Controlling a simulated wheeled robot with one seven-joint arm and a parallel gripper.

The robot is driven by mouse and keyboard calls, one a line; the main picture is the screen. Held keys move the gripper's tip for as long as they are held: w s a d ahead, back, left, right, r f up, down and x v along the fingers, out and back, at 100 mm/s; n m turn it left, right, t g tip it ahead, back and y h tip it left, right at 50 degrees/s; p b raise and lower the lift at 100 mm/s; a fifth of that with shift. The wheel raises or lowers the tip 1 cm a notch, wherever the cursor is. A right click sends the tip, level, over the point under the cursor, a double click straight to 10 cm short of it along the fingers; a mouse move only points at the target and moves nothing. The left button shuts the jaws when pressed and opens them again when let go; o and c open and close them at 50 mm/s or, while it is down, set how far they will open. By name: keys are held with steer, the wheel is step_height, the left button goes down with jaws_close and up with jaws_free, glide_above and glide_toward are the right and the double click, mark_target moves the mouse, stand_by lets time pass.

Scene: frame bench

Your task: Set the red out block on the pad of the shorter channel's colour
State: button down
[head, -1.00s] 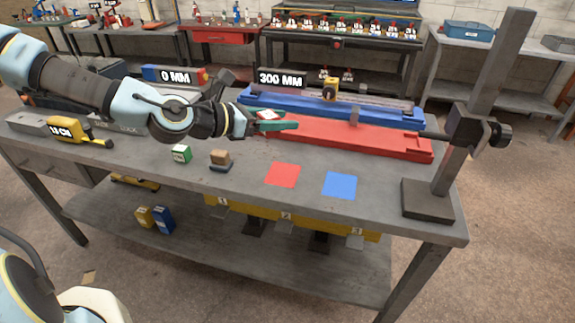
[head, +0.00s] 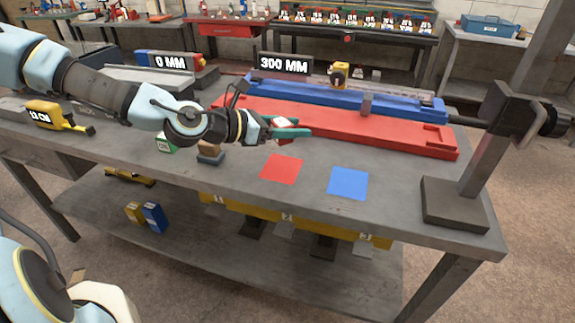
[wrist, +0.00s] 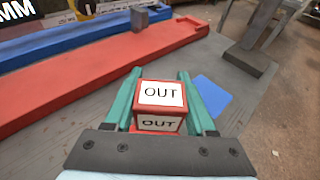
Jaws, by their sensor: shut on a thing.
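My gripper (head: 303,131) is shut on the red out block (head: 284,122), held above the bench behind the red pad (head: 282,169). In the wrist view the block (wrist: 160,98) sits between the green fingers, its white "OUT" labels showing. The blue pad (head: 347,183) lies right of the red pad; both are bare. In the wrist view the blue pad (wrist: 212,98) is partly hidden by a finger. The red channel (head: 390,136) lies in front of the blue channel (head: 400,106). The blue one spans less of the picture but is farther back.
A small grey block (head: 367,104) stands at the channels. A dark post stand (head: 455,203) rises at the bench's right end. A green block (head: 165,144) and a brown block (head: 210,146) sit left, partly behind my arm. Bench around the pads is clear.

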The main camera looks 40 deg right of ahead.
mark_target(292, 165)
step_height(292, 165, down, 8)
steer(key=shift+f+p, duration=0.1)
steer(key=shift+p, duration=0.35)
steer(key=shift+c, duration=1.1)
jaws_free()
steer(key=v, duration=0.8)
steer(key=shift+a+r, duration=0.2)
steer(key=shift+r, duration=0.05)
steer(key=shift+p+v, duration=0.4)
steer(key=shift+v, duration=1.4)
steer(key=shift+f, duration=0.15)
